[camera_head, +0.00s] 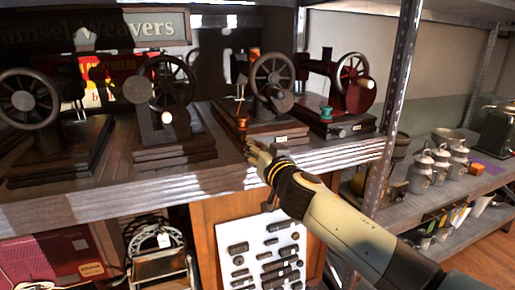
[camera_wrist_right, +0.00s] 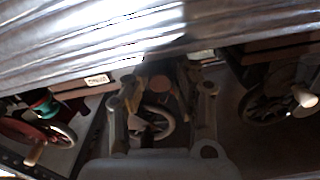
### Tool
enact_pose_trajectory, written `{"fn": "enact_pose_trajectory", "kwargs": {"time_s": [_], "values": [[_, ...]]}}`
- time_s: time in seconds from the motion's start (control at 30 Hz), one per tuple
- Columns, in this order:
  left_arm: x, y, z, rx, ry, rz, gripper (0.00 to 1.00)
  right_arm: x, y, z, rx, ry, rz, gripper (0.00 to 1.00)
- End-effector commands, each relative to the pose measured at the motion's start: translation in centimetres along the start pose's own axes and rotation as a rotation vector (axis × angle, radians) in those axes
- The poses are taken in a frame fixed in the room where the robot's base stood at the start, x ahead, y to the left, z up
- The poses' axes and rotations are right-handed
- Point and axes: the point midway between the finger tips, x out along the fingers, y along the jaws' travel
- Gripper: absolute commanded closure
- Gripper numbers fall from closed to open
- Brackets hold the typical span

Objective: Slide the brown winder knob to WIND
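The third sewing machine (camera_head: 271,82), dark with a large handwheel, stands on a wooden base on the shelf. A small orange-brown round part (camera_head: 241,123) sits at the front left of that base; I cannot tell for sure that it is the winder knob. No WIND lettering is readable. My right gripper (camera_head: 251,146) is at the shelf's front edge, just below and in front of this part. No held object shows. My left gripper is out of view.
A red sewing machine (camera_head: 340,83) with a teal spool (camera_head: 326,113) stands to the right, and two dark machines (camera_head: 30,98) (camera_head: 168,90) to the left. A metal upright (camera_head: 393,90) is right of the shelf. Tools hang on a white panel (camera_head: 262,252) below.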

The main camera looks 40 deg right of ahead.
Motion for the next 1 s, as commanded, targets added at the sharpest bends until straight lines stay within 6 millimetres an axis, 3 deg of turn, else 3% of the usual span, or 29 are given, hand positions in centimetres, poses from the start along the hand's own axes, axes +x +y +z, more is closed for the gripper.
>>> {"fn": "enact_pose_trajectory", "kwargs": {"time_s": [0.1, 0.4, 0.7, 0.97, 1.0], "values": [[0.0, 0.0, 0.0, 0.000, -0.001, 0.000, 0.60, 0.0, 0.0, 0.0, 0.001, 0.000, -0.001, 1.00], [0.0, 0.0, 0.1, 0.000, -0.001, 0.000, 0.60, 0.0, 0.0, 0.0, 0.001, 0.000, -0.001, 1.00], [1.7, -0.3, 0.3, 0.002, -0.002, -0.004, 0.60, 0.0, 3.6, -0.5, -0.002, 0.001, -0.001, 1.00], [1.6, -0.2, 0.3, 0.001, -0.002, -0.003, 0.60, 0.0, 3.8, -0.8, -0.002, -0.001, 0.002, 1.00], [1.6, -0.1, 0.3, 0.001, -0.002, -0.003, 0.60, 0.0, 3.8, -0.8, -0.002, -0.001, 0.002, 0.75]]}}
